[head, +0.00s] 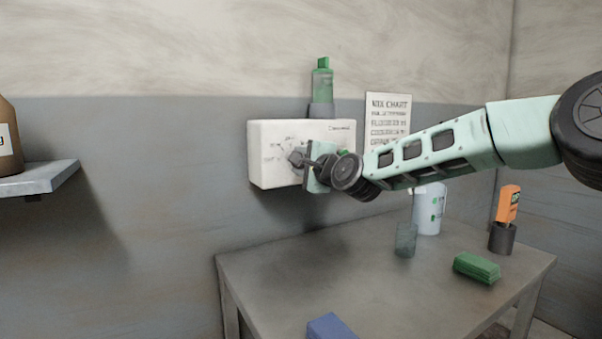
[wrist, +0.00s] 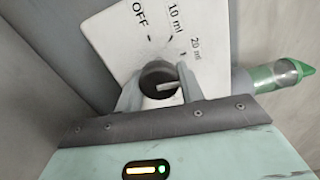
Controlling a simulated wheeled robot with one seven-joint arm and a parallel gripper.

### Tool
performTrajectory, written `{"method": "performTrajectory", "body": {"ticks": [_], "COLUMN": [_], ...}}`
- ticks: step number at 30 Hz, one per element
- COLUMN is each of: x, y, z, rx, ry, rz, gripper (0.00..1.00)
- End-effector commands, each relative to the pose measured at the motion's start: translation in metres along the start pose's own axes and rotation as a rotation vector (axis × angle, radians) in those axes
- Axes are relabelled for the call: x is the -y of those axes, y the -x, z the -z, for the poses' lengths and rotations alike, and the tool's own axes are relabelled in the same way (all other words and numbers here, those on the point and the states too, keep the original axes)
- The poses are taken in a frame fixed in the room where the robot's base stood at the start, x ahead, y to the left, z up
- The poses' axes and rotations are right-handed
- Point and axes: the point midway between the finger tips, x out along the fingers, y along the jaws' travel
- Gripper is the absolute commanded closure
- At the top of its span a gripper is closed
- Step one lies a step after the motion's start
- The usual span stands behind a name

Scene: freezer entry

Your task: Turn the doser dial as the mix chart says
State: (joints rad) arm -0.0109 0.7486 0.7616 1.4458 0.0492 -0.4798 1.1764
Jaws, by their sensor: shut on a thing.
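The doser is a white box (head: 268,140) on the wall with a green bottle (head: 322,82) upright on top. In the wrist view my gripper (wrist: 160,84) has a finger on each side of the dial (wrist: 156,72). The doser face (wrist: 120,45) shows OFF, 10 ml and 20 ml. A pale bar on the dial points right in that view; I cannot tell which mark it meets. The mix chart (head: 388,108) hangs right of the doser; its lines are too blurred to read and my arm covers its lower part.
A grey table (head: 300,265) stands below, with a clear cup (head: 405,240), a white jug (head: 430,212), an orange tool in a dark holder (head: 502,238), a green block (head: 477,268) and a blue object (head: 331,327). A shelf (head: 40,180) with a brown bottle (head: 8,140) is left.

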Motion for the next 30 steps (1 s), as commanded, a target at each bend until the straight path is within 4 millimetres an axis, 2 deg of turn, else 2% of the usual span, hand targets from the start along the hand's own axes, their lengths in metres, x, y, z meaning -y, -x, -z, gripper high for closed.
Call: {"method": "performTrajectory", "body": {"ticks": [2, 15, 30], "x": [-0.0061, -0.0058, -0.0039], "y": [0.0001, 0.0, -0.0001], "z": [0.0024, 0.0011, -0.0001], "rx": [-0.002, -0.001, -0.001], "ry": [-0.076, -0.452, -0.64], "rz": [0.001, 0.001, -0.001], "gripper": [0.85, 0.85, 0.85]}}
